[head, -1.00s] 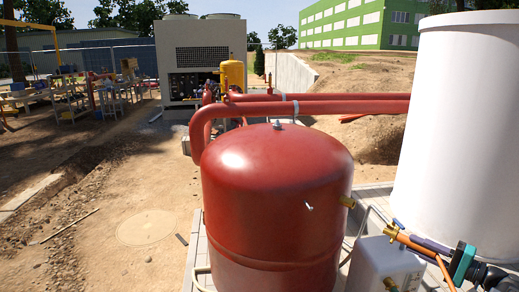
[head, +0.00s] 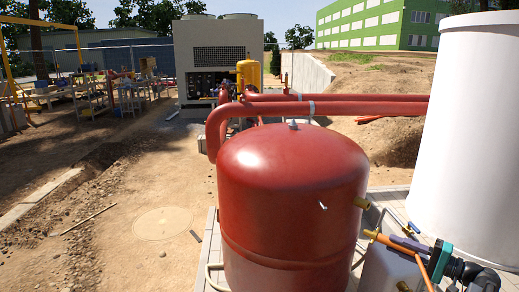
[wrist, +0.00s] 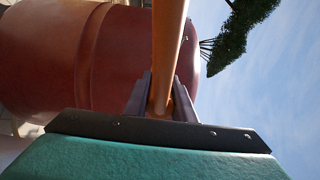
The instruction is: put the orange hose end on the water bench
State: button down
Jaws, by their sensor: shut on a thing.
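The orange hose (head: 400,246) has a brass-coloured end (head: 371,234) that points left in the head view. My gripper (head: 412,243) is at the lower right of that view, in front of the white tank. In the wrist view, the two dark fingers of my gripper (wrist: 161,100) are shut on the orange hose (wrist: 168,45), which runs up out of the frame. A piece of hose also hangs below the gripper in the head view. Several benches (head: 95,92) stand far off at the left; I cannot tell which is the water bench.
A large red tank (head: 290,195) stands close in front, with thick red pipes (head: 340,108) behind it. A white tank (head: 470,130) is at the right. The chiller (head: 216,65) stands at the back. Dirt ground (head: 150,190) at the left is mostly open, with a trench and a round cover.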

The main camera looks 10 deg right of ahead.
jog(key=w+a+f+n+g+y, duration=0.1)
jog(key=w+a, duration=0.1)
jog(key=a, duration=1)
jog(key=w+a+f+n+g+y, duration=0.1)
jog(key=w+a+f, duration=0.1)
jog(key=a, duration=1.1)
jog(key=w+a+f+g+y, duration=0.1)
jog(key=w+a+f, duration=0.1)
jog(key=a, duration=1)
jog(key=shift+w+a+n, duration=0.35)
jog(key=shift+w+n, duration=0.05)
jog(key=shift+w, duration=0.45)
jog(key=shift+d+f, duration=0.1)
